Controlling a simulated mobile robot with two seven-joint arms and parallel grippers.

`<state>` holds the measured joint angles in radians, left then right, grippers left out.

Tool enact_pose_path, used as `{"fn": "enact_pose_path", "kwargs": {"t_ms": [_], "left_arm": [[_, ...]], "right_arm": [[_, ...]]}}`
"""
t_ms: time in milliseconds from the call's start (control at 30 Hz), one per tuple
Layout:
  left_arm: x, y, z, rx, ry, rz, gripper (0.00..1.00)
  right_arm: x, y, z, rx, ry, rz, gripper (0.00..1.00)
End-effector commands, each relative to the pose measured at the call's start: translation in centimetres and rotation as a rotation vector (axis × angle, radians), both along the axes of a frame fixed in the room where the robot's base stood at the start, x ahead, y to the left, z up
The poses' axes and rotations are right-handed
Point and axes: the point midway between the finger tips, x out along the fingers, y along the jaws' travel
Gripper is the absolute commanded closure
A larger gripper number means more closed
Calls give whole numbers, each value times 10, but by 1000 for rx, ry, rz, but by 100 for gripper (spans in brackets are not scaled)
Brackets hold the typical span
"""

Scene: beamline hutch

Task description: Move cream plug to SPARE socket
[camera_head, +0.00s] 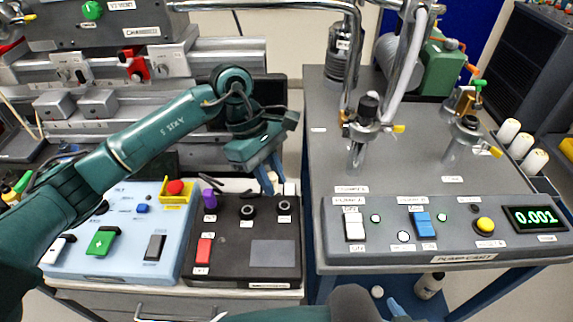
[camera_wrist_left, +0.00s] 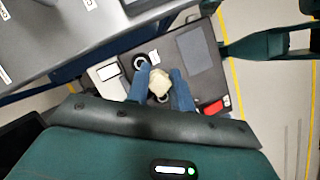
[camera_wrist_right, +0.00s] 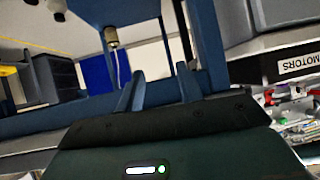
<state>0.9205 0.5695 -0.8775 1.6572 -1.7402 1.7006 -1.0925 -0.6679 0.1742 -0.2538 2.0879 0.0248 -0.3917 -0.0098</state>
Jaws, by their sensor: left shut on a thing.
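The cream plug (camera_wrist_left: 159,84) is between the blue fingers of my left gripper (camera_wrist_left: 160,92), which is shut on it. I cannot read which is SPARE. My right gripper (camera_wrist_right: 158,88) is open and empty, low at the front right.
A purple plug (camera_head: 209,199) and a red switch (camera_head: 203,251) are on the dark panel. A light blue panel (camera_head: 130,258) adjoins it on the left. The pump cart (camera_head: 440,215) stands right, across a gap. Metal pipes (camera_head: 352,70) rise behind the gripper's right side.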

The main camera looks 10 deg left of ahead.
Motion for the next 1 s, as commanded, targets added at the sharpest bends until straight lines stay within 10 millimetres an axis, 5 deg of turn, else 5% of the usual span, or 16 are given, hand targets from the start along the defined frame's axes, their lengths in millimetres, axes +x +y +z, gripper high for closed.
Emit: {"fn": "enact_pose_path", "kwargs": {"t_ms": [300, 667, 1000], "left_arm": [[23, -19, 3, -1, -1, 474, 100], [25, -20, -9, 2, 1, 522, 100], [25, -20, -41, 2, 1, 521, 100]], "right_arm": [[-1, 0, -2, 2, 11, -6, 64], [0, 0, -6, 2, 2, -4, 64], [2, 5, -10, 12, -25, 15, 64]]}}
